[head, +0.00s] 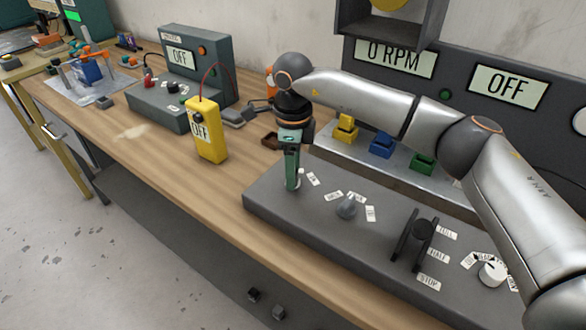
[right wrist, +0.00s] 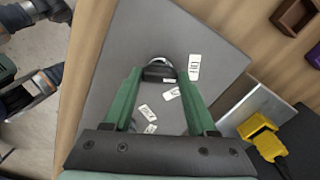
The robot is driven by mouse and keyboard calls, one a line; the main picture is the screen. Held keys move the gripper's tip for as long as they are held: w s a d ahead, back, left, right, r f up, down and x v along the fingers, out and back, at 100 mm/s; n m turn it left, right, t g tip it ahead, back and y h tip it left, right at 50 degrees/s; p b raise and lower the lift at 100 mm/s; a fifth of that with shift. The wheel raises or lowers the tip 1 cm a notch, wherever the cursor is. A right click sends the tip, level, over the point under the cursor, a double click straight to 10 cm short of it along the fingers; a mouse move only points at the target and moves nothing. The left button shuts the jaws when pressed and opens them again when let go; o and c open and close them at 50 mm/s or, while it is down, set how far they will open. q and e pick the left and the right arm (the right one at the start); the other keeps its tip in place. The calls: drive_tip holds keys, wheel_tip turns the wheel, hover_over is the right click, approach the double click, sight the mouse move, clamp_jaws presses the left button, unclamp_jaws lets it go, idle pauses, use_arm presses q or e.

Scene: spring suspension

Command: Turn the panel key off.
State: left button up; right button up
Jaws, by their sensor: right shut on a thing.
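The grey control panel (head: 300,222) lies on the bench, with small white labels on its top. The panel key sits near its left end; in the right wrist view the key (right wrist: 158,70) shows as a dark piece with a pale ring, between the fingertips. My right gripper (head: 292,185) points down there with green fingers and is shut on the key, which it mostly hides in the head view. The gripper also shows in the right wrist view (right wrist: 159,75). The key's exact angle is hard to tell.
A grey knob (head: 347,206), a black lever (head: 422,230) and a white dial (head: 491,273) stand to the right on the panel. Behind are displays reading 0 RPM (head: 395,57) and OFF (head: 507,88). A yellow meter (head: 207,130) stands left on the bench.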

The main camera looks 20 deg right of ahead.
drive_tip(key=shift+r+n, duration=0.1)
drive_tip(key=shift+n, duration=0.6)
drive_tip(key=o, duration=1.4)
drive_tip(key=shift+c, duration=0.2)
wheel_tip(320, 180, up, 12)
drive_tip(key=shift+r, duration=0.2)
